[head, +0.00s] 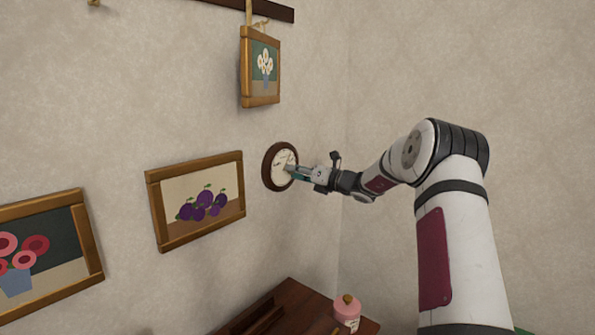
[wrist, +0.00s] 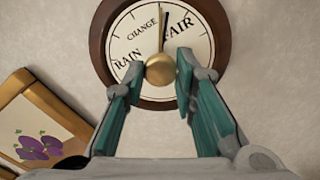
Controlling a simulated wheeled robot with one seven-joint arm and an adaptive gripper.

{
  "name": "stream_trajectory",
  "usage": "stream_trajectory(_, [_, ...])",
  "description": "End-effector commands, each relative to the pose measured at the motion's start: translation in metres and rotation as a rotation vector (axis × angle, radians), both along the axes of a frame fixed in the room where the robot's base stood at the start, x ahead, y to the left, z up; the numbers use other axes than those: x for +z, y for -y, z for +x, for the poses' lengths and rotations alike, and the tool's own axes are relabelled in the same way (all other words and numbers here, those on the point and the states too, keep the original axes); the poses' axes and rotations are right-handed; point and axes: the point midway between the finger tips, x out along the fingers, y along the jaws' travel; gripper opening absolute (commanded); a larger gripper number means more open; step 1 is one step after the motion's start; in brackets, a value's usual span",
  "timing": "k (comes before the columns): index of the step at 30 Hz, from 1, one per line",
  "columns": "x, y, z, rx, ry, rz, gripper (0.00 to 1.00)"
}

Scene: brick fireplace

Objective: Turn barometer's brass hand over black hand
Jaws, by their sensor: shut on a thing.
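The round barometer (head: 268,170) with a dark wooden rim hangs on the wall; its white dial with CHANGE, FAIR and RAIN fills the top of the wrist view (wrist: 142,48). A brass knob (wrist: 161,69) sits at the dial's centre. The thin brass hand (wrist: 159,28) points almost straight up. The black hand (wrist: 166,26) points up and slightly right, close beside the brass hand, with a small gap at their tips. My gripper (head: 291,171) is at the dial, its teal-padded fingers (wrist: 159,73) shut on the brass knob from both sides. The lower dial is partly hidden.
A plum picture (head: 199,199) hangs left of the barometer, and a white-flower picture (head: 262,68) hangs above. Another flower picture (head: 50,244) is at lower left. A dark wooden cabinet top (head: 290,300) holds a pink jar (head: 347,312) below. The wall right of the barometer is bare.

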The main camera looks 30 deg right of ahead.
Motion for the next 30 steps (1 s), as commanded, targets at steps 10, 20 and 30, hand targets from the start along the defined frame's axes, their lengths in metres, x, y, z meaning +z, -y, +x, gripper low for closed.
stream_trajectory(10, [0.0002,0.0014,-0.0003,-0.003,-0.045,0.125,0.00])
stream_trajectory(20, [-0.0003,0.0014,-0.0001,-0.003,-0.054,0.145,0.00])
stream_trajectory(30, [-0.0005,0.0012,-0.0001,-0.002,-0.053,0.145,0.47])
